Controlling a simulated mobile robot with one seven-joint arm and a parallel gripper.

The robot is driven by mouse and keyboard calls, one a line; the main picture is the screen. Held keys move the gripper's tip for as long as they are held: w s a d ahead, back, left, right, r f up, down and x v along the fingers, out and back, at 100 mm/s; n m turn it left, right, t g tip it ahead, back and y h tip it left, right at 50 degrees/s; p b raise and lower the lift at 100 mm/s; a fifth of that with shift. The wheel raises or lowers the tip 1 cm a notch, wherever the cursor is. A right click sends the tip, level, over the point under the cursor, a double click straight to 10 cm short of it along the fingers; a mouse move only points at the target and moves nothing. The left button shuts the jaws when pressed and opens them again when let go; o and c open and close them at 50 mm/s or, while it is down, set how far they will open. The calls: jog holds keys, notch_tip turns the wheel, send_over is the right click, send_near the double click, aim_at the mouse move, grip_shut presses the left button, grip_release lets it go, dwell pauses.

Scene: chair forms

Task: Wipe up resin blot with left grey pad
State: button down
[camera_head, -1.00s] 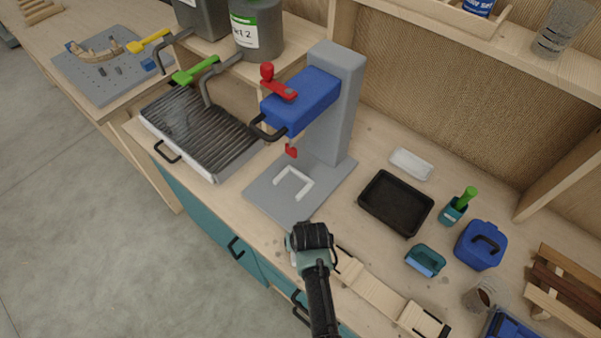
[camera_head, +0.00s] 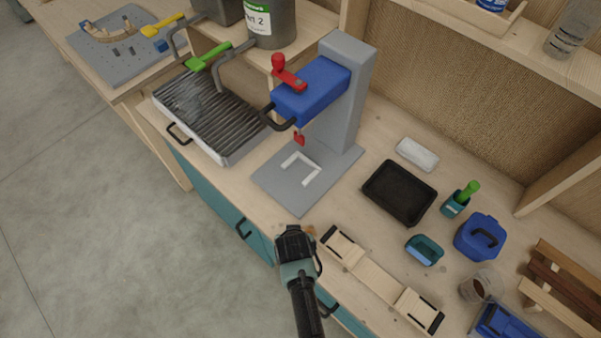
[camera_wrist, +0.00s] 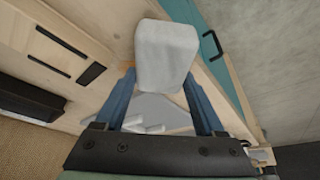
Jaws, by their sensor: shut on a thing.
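My gripper (camera_head: 294,236) is over the front edge of the bench, below the grey press base in the head view. In the wrist view my gripper (camera_wrist: 160,76) is shut on a pale grey pad (camera_wrist: 165,45), which sits between the two blue fingers. The arm hides this pad in the head view. A small amber patch, seemingly the resin blot (camera_head: 310,230), shows just right of the gripper on the wood. I cannot tell whether the pad touches it. Another pale grey pad (camera_head: 417,154) lies farther back, behind the black tray.
The press (camera_head: 345,95) with its grey base (camera_head: 290,195) stands close behind the gripper. A wooden form (camera_head: 380,282) with black ends lies to its right. A black tray (camera_head: 400,192), a teal holder (camera_head: 425,250) and a blue lidded container (camera_head: 479,236) stand farther right.

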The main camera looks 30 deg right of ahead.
jog(key=shift+a+f, duration=0.1)
jog(key=shift+a, duration=0.05)
notch_tip(320, 180, up, 6)
jog(key=p, duration=0.5)
jog(key=shift+p, duration=0.4)
notch_tip(320, 180, up, 3)
jog(key=p, duration=0.2)
jog(key=shift+p, duration=0.4)
jog(key=shift+a, duration=0.1)
